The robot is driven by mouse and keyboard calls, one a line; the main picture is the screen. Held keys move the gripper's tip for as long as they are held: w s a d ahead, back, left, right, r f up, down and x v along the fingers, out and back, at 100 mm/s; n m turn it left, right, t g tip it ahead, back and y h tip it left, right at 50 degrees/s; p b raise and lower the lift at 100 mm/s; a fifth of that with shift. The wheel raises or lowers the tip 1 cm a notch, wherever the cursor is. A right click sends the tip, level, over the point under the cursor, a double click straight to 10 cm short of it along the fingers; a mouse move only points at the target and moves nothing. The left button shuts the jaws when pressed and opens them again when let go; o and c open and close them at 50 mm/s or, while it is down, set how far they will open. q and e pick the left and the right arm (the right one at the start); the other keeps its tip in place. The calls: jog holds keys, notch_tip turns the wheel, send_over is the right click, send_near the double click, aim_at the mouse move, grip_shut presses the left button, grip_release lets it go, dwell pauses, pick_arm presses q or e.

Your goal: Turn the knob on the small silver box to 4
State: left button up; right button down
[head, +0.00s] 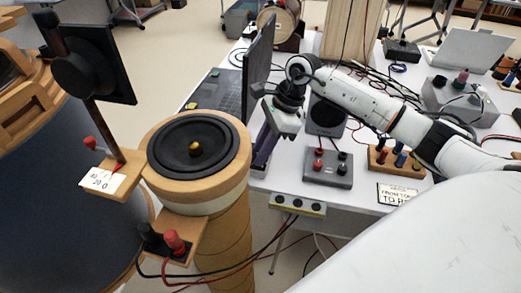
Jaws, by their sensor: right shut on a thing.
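My right gripper (284,118) reaches in from the right over the white table, just right of the dark laptop. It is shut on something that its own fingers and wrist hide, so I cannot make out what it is. A dark purple upright piece (264,148) shows just below it; I cannot tell whether they touch. A silver-grey box (450,101) with a dark red knob-like top part (462,76) stands at the right, well apart from the gripper. No numbers on any dial are readable. My left gripper is not in view.
A round speaker on a wooden ring (237,148) stands in front. A grey box with red and black terminals (328,170) and a wooden terminal block (393,160) sit near the table's front edge. A black speaker (326,115) stands behind. Loose cables cross the table.

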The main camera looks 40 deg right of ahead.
jog(key=m+t, duration=0.1)
jog(key=m, duration=0.1)
jog(key=m+t+h, duration=0.1)
jog(key=m, duration=0.2)
jog(key=shift+s+a+m, duration=0.1)
jog(key=shift+s+m, duration=0.05)
jog(key=shift+m, duration=0.15)
jog(key=shift+a+m+t+h+b, duration=0.15)
jog(key=shift+m+h+b, duration=0.4)
jog(key=shift+m, duration=0.9)
jog(key=shift+m+t+h+b, duration=0.25)
jog(key=shift+m+h+b, duration=0.25)
jog(key=shift+m, duration=0.95)
jog(key=shift+r, duration=0.1)
jog(key=c, duration=1.6)
grip_release()
jog(key=shift+s, duration=0.1)
